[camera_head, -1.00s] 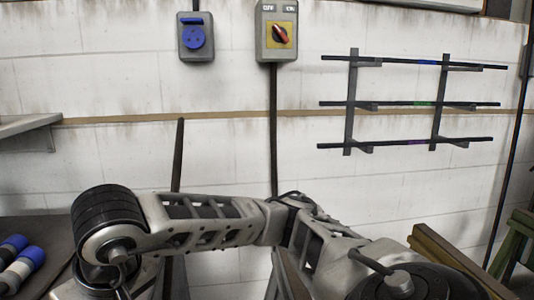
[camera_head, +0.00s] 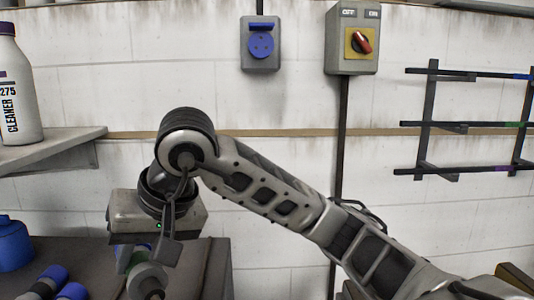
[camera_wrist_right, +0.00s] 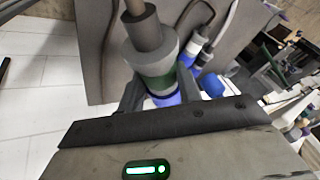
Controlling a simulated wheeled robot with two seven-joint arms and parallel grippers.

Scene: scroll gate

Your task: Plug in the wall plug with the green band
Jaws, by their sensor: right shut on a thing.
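My right gripper (camera_head: 150,262) is shut on the plug with the green band (camera_head: 147,280), low at the left in the head view. In the right wrist view the plug (camera_wrist_right: 147,58) sits between the fingers; it has a grey body, a green band and a blue end. It is held above the dark table (camera_head: 205,262). The blue wall socket (camera_head: 260,45) is up on the wall, to the right of and well apart from the plug. My left gripper is not in view.
Other plugs with blue ends (camera_head: 70,291) lie at the lower left, near a blue container (camera_head: 15,247). A cleaner bottle (camera_head: 17,90) stands on a shelf (camera_head: 60,148). A switch box (camera_head: 352,40) and a rack of bars (camera_head: 465,122) are on the wall.

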